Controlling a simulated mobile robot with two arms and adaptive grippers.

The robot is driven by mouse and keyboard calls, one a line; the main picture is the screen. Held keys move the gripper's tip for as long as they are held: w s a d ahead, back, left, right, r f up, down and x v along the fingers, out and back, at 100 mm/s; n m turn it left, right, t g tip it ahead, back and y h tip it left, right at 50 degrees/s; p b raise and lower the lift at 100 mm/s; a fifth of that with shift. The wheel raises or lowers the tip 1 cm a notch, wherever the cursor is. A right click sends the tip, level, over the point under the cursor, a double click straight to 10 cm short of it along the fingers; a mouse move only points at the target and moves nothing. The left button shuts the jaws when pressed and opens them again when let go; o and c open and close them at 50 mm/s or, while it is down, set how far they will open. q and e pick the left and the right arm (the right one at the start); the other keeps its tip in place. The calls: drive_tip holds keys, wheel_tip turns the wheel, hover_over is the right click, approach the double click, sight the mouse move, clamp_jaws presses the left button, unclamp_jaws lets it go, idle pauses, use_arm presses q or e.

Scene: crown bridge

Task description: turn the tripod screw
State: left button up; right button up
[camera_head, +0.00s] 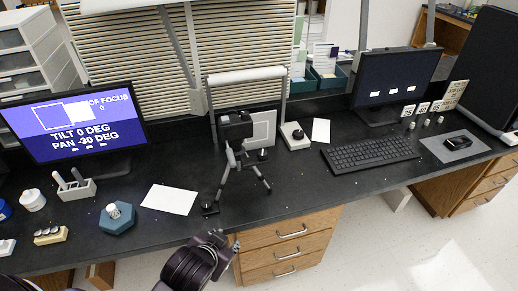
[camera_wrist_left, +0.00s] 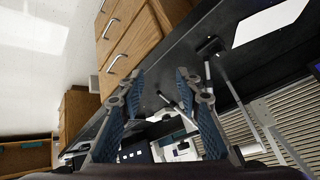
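A small tripod (camera_head: 238,163) stands on the dark bench with a black camera (camera_head: 236,126) on top. I cannot make out which part is the screw. My left gripper (camera_head: 224,241) is at the bottom of the head view, in front of the bench edge and apart from the tripod. In the left wrist view, its two fingers (camera_wrist_left: 160,76) are spread with nothing held between them. My right gripper is not in view.
A monitor (camera_head: 75,124) at left reads "TILT 0 DEG" and "PAN -30 DEG". White paper (camera_head: 170,199) and a teal hexagonal block (camera_head: 116,219) lie left of the tripod. A keyboard (camera_head: 370,154) lies to the right. Wooden drawers (camera_head: 288,246) are below the bench.

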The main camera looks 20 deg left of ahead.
use_arm(q)
drive_tip(key=w+d+r+m+t+h, duration=0.1)
drive_tip(key=w+d+r+m+t, duration=0.25)
drive_tip(key=w+r, duration=0.4)
drive_tip(key=w+d+r+m+t+h, duration=0.2)
drive_tip(key=w+r+t, duration=0.25)
drive_tip(key=r, duration=0.55)
drive_tip(key=w+d+r+m+t+h, duration=0.1)
drive_tip(key=w+d+r+m+t, duration=0.2)
drive_tip(key=w+r, duration=0.45)
drive_tip(key=s+d+r+m+g+h, duration=0.1)
drive_tip(key=d+r+m+g+h, duration=0.3)
drive_tip(key=d+m+h, duration=0.45)
drive_tip(key=s+d+r+m+g+h, duration=0.1)
drive_tip(key=d+r+m+g+h, duration=0.4)
drive_tip(key=d+m, duration=0.6)
drive_tip(key=m+g+y, duration=0.6)
drive_tip(key=m+y, duration=0.5)
drive_tip(key=y, duration=0.3)
approach(262, 153)
drive_tip(key=f, duration=0.1)
drive_tip(key=p+x, duration=0.2)
drive_tip(key=x, duration=0.5)
drive_tip(key=shift+w+p, duration=0.25)
drive_tip(key=shift+p, duration=0.1)
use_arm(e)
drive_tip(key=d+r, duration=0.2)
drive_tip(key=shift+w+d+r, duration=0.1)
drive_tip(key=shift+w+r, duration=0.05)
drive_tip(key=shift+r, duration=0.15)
